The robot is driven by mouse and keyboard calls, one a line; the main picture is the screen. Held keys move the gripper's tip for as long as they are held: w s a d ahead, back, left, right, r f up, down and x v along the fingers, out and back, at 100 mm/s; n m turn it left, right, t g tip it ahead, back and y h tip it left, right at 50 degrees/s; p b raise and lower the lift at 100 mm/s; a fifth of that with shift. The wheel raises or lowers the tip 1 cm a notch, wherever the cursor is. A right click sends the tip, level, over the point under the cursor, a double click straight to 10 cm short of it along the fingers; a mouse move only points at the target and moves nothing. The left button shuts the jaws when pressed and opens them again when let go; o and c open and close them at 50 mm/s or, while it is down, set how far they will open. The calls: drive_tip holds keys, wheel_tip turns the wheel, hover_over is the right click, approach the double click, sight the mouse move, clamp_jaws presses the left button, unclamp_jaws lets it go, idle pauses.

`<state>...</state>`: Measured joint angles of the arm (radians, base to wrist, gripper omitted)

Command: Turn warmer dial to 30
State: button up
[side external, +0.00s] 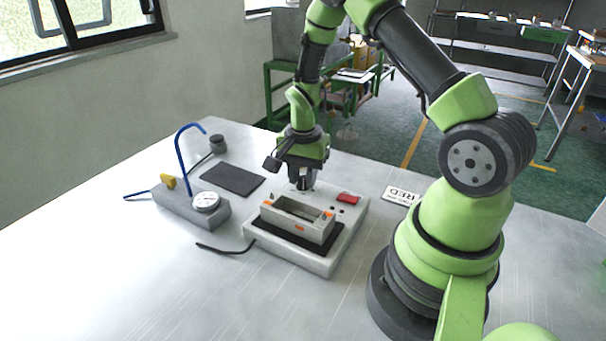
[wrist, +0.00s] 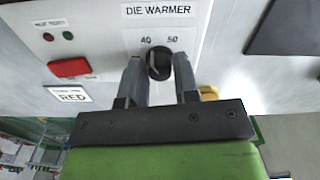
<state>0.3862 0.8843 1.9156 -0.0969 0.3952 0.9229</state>
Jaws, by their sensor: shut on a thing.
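The die warmer (side external: 289,258) is a white box on the table in the side view, and its labelled face (wrist: 100,28) fills the upper part of the wrist view. Its round black dial (wrist: 160,62) sits below the DIE WARMER label, with the marks 40 and 50 readable above it. The other marks and the dial's pointer cannot be made out. My gripper (wrist: 159,68) points down at the warmer's far end in the side view (side external: 304,184). Its two fingers are shut on the dial, one on each side.
A grey die box (side external: 297,220) with orange parts sits on the warmer's black pad. A red switch (side external: 347,198) and a RED card (side external: 401,195) are nearby. A grey unit with a gauge (side external: 206,201) and a dark mat (side external: 233,179) lie left.

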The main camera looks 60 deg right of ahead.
sight(303, 177)
drive_tip(key=n, duration=1.1)
drive_tip(key=shift+n, duration=0.3)
idle(0.5)
drive_tip(key=o, duration=0.9)
drive_tip(key=shift+r, duration=0.1)
wheel_tip(303, 177, up, 10)
